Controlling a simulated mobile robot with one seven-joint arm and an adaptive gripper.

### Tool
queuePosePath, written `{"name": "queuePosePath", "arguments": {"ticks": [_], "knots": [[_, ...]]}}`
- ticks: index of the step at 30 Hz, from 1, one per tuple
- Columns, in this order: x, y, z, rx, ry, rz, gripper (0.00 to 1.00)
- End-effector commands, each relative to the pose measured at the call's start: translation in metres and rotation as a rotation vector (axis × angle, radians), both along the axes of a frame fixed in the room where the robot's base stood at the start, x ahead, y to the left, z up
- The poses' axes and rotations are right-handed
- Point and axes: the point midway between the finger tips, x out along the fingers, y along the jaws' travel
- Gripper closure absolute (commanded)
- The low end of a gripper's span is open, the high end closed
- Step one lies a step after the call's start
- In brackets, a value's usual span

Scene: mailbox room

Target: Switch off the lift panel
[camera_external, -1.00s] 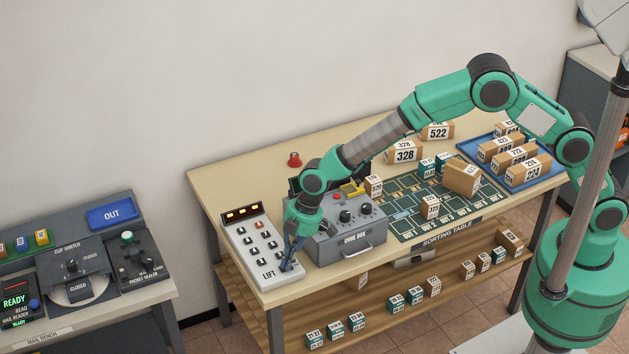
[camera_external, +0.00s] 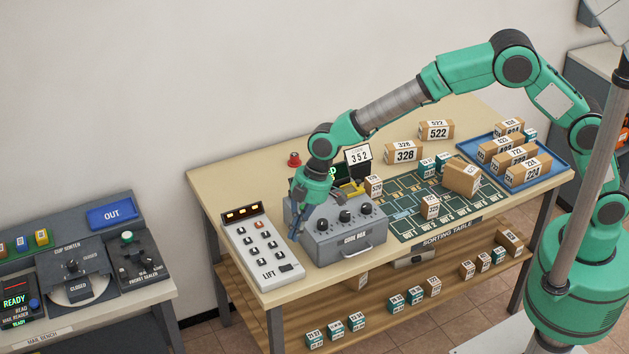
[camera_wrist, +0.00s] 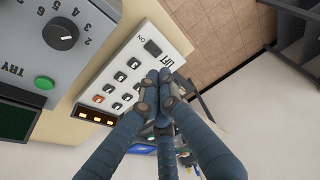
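The lift panel (camera_external: 258,252) is a pale slab marked LIFT at the left end of the sorting table. Its dark display strip (camera_external: 242,212) shows three lit orange marks. Several small dark buttons and one orange-red button cover its face. A dark switch (camera_external: 286,267) sits at its near right corner; in the wrist view the switch (camera_wrist: 152,47) has small lettering beside it that looks like ON. My gripper (camera_external: 292,237) is over the panel's right edge, beside the code box, apart from the switch. In the wrist view its fingers (camera_wrist: 160,88) are drawn together, empty, hiding part of the panel.
The grey code box (camera_external: 350,239), with knobs and a front handle, stands right of the panel. A red button (camera_external: 294,160) is behind. Parcels, a green sorting mat and a blue tray (camera_external: 545,181) fill the table's right. The mail bench (camera_external: 150,290) stands apart at left.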

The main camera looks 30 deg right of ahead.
Motion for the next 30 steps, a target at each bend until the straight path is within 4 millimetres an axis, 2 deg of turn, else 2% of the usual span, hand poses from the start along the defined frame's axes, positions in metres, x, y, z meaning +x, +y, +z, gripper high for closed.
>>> {"name": "queuePosePath", "arguments": {"ticks": [3, 9, 30], "knots": [[0.0, -0.005, 0.017, 0.001, -0.001, 0.0, 1.0], [0.0, -0.011, 0.03, 0.0, 0.0, 0.001, 1.0], [0.0, -0.009, 0.035, 0.001, 0.0, 0.0, 1.0]]}}
